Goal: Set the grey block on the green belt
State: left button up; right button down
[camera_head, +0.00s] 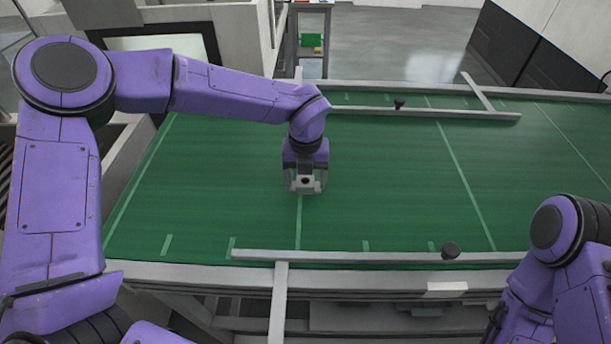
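My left gripper (305,186) is in the middle of the view, pointing down over the green belt (390,185). A small light-grey piece with a dark round spot shows between its fingers. I cannot tell for sure if this piece is the grey block or part of the gripper, nor if the fingers press on it. A gap between it and the belt is hard to judge from here. No other grey block shows on the belt. My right arm is at the lower right, and its gripper is out of view.
Another rail (450,113) lies along the far side. Pale green lines cross the belt. Most of the belt's surface is bare.

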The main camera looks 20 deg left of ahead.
pick_arm(q)
jog(key=shift+r, duration=0.45)
notch_tip(320, 180, up, 12)
jog(key=b, duration=0.1)
jog(key=shift+f+b, duration=0.2)
jog(key=shift+b, duration=0.15)
